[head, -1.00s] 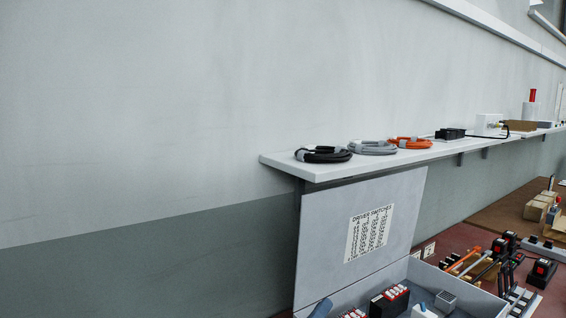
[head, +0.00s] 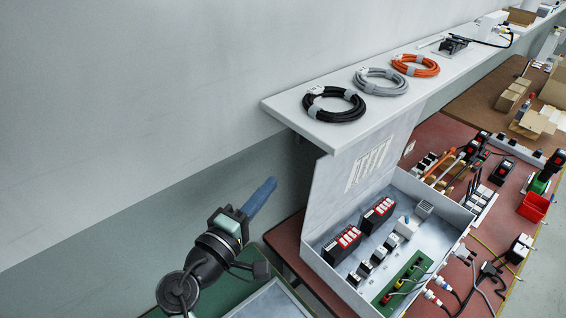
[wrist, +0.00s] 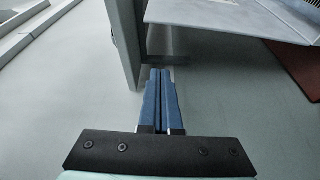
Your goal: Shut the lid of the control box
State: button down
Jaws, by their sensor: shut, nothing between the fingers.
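The control box (head: 327,270) is a grey open case on the red bench, holding black and red modules, small grey parts and a green board. Its lid (head: 333,190) is open and stands up along the wall side, with a white printed label on its inner face. My gripper (head: 263,194) is to the left of the lid, behind its outer face and apart from it. Its blue fingers are shut and empty, as the wrist view (wrist: 160,98) also shows. A pale grey panel at the top right of the wrist view may be the lid; I cannot tell for sure.
A white wall shelf (head: 285,108) overhangs close to the lid's top, carrying black (head: 335,104), grey (head: 381,82) and orange (head: 416,66) cable coils. Tools and cables crowd the red bench right of the box. A green surface (head: 262,268) lies below my arm.

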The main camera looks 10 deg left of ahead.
jog(key=w+d+p, duration=0.4)
jog(key=w+d, duration=0.2)
jog(key=shift+w, duration=0.25)
jog(key=shift+d+f, duration=0.1)
jog(key=shift+f, duration=0.05)
dwell(0.4)
